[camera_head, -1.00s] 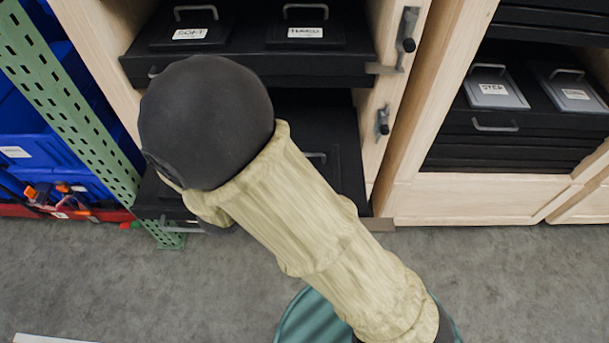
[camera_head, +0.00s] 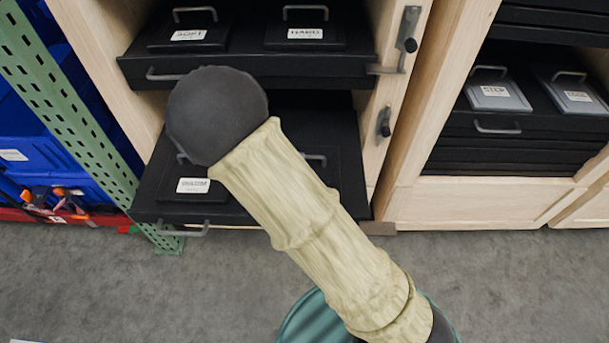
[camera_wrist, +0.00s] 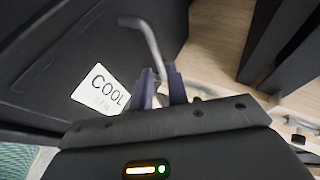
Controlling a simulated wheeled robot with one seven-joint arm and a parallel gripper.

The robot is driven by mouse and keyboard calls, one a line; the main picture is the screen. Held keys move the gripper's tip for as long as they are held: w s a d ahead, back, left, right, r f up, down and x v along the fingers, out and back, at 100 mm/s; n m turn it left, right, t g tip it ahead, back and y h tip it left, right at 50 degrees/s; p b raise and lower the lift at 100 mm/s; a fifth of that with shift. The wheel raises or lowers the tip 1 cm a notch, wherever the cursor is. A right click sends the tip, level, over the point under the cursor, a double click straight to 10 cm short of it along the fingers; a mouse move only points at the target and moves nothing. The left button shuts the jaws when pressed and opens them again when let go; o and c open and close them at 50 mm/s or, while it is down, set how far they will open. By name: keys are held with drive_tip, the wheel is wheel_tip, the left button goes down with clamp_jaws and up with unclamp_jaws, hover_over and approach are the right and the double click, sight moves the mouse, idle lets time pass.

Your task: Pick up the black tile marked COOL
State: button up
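The black tile marked COOL (camera_wrist: 48,48) fills the left of the wrist view, its white label (camera_wrist: 100,90) facing me. Its grey bar handle (camera_wrist: 148,42) rises toward my gripper (camera_wrist: 160,78). My two dark fingers lie close on either side of the handle's near part and look shut on it. In the head view my gripper is hidden behind my arm. A grey handle (camera_head: 315,158) shows beside my arm at the right of the lower black drawer (camera_head: 150,208); the label there is hidden.
Another black tile (camera_head: 193,186) lies left in that drawer. The upper drawer (camera_head: 250,72) overhangs it with two tiles. A wooden cabinet side with latches (camera_head: 384,122) stands close on the right. A green perforated post (camera_head: 75,105) stands left. Grey floor is clear in front.

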drive_tip(key=shift+w+d+f, duration=0.2)
drive_tip(key=shift+w, duration=0.1)
drive_tip(key=shift+w, duration=0.1)
drive_tip(key=shift+w+d+f, duration=0.15)
drive_tip(key=shift+w+f, duration=0.05)
drive_tip(key=shift+w, duration=0.05)
drive_tip(key=x, duration=0.3)
drive_tip(key=shift+d+f+b, duration=0.2)
drive_tip(key=shift+d+b, duration=0.15)
drive_tip(key=shift+w+f, duration=0.25)
drive_tip(key=shift+w, duration=0.05)
drive_tip(key=shift+d, duration=0.1)
drive_tip(key=shift+c, duration=0.3)
drive_tip(key=shift+r, duration=0.1)
clamp_jaws()
